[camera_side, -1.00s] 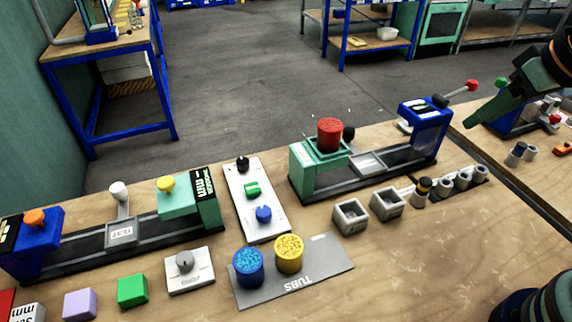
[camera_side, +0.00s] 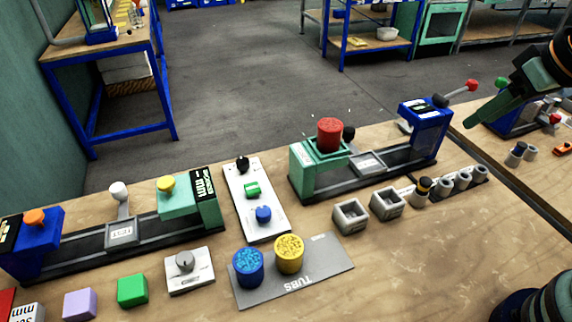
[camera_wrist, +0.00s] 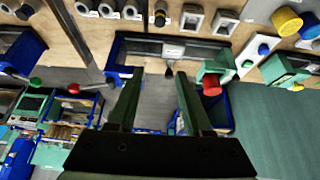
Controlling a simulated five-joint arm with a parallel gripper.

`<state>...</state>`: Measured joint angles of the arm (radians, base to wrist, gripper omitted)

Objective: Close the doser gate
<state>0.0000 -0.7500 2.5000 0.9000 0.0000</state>
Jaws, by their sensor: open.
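In the side view a green doser body (camera_side: 302,170) carries a red tub (camera_side: 329,134) on top. A black knob (camera_side: 348,133), which may be the gate handle, is beside the tub on its right; the gate itself is hard to make out. The wrist view shows the red tub (camera_wrist: 212,84) right of my fingers and a dark knob (camera_wrist: 170,71) near the right fingertip. My gripper (camera_wrist: 160,72) is open and empty, its two green fingers apart. In the side view my gripper (camera_side: 487,103) is at the upper right, well away from the doser.
A blue press head (camera_side: 425,125) with a red-tipped lever (camera_side: 472,86) stands between the doser and my gripper. Square grey cups (camera_side: 351,216) lie in front. A blue tub (camera_side: 248,267) and yellow tub (camera_side: 289,253) stand on a grey plate (camera_side: 325,262). Another press stands left.

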